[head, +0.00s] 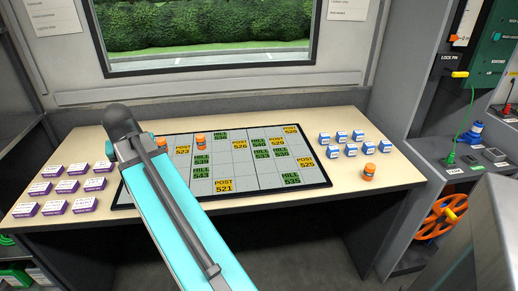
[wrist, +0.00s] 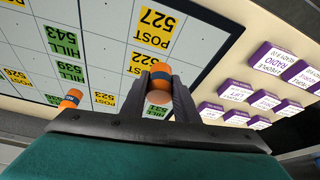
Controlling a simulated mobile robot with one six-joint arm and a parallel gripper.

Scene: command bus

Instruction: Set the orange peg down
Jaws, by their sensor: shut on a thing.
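My gripper (wrist: 158,92) is shut on an orange peg with a dark blue band (wrist: 159,72) in the wrist view. The held peg is over the grey board (wrist: 30,55), beside a yellow POST label and a green HILL label. I cannot tell whether it touches the board. A second orange peg (wrist: 70,98) stands on the board, to the left in the wrist view; it also shows in the head view (head: 200,140). A third orange peg (head: 370,172) stands on the table, right of the board.
Purple-and-white blocks (head: 67,186) stand in rows on the table (head: 340,195) left of the board. Several blue-and-white blocks (head: 341,137) stand to its right. Green and yellow labels lie on the board, with bare grey cells between them. A window is behind the table.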

